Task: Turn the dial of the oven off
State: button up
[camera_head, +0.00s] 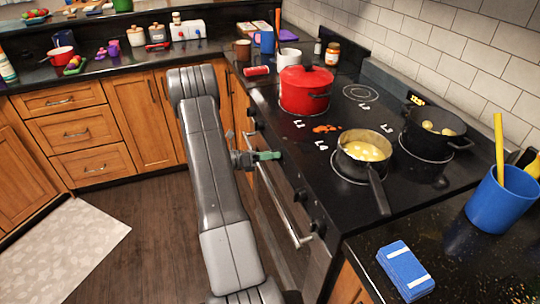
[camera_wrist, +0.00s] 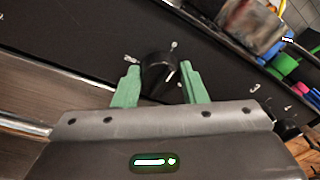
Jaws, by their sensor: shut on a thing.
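The oven dial (camera_wrist: 158,70) is a round black knob on the dark front panel, with a short white line on its face and small white marks on the panel around it. My gripper (camera_wrist: 160,83) has green fingers, one on each side of this dial, and is shut on it. In the head view my gripper (camera_head: 268,155) reaches the front of the black stove (camera_head: 315,150) from the left. There the held dial is hidden behind the fingers. Other black dials (camera_head: 300,196) sit along the same panel.
A metal oven handle (camera_head: 285,210) runs below the dials. On the stovetop stand a red lidded pot (camera_head: 305,90), a pan of yellow food (camera_head: 362,150) with its handle toward the front edge, and a black pot (camera_head: 435,130).

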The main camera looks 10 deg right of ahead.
jog(key=o, duration=1)
jog(key=shift+c, duration=0.2)
jog(key=s+a+b, duration=0.1)
jog(key=a, duration=1.2)
jog(key=shift+a+r+b, duration=0.2)
jog(key=shift+a+b, duration=0.15)
jog(key=shift+a, duration=0.05)
jog(key=shift+s+d, duration=0.1)
jog(key=shift+d, duration=0.05)
jog(key=w+d+p, duration=0.1)
jog(key=d, duration=1.2)
jog(key=shift+d+f+p, duration=0.25)
jog(key=shift+p, duration=0.1)
jog(key=shift+w+a, duration=0.1)
jog(key=shift+a, duration=0.05)
